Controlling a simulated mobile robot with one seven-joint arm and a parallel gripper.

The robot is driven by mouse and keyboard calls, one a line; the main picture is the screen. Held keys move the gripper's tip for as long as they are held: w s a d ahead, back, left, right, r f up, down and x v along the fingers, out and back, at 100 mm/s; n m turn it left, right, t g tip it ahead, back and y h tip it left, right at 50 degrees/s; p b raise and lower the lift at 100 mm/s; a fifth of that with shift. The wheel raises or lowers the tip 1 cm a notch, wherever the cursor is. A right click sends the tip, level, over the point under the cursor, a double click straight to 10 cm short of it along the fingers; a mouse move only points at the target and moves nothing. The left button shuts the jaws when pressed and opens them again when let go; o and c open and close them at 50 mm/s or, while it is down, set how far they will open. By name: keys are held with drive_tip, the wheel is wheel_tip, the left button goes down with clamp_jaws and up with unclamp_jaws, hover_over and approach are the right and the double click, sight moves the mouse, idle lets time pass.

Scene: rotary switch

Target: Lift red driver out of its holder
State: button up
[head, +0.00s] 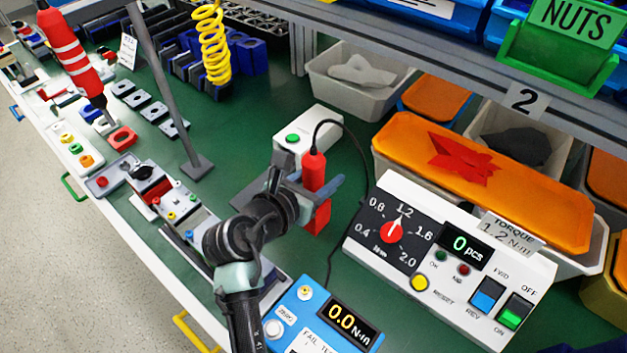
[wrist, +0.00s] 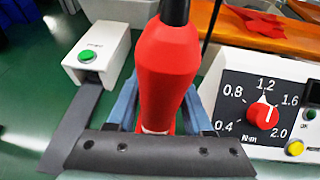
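The red driver (head: 314,168) stands upright near the middle of the bench in the head view, with a black cable rising from its top. In the wrist view the red driver (wrist: 167,75) fills the middle. My gripper (head: 312,184) has its blue-grey fingers on either side of the driver's body. In the wrist view my gripper (wrist: 163,112) shows one finger close along each side; whether both press on the driver is unclear. A red part (head: 318,218) shows below the fingers; I cannot tell whether it is driver or holder. The driver's lower end is hidden in the wrist view.
A white box with a green button (head: 293,138) stands just behind the driver. The torque control panel (head: 450,262) is close on the right, and a blue meter (head: 322,318) in front. A second red tool (head: 68,50) hangs at far left.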

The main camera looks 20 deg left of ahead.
clamp_jaws()
drive_tip(key=shift+r, duration=0.1)
wheel_tip(320, 180, up, 10)
drive_tip(key=p, duration=0.2)
idle(0.4)
drive_tip(key=shift+c, duration=1)
unclamp_jaws()
clamp_jaws()
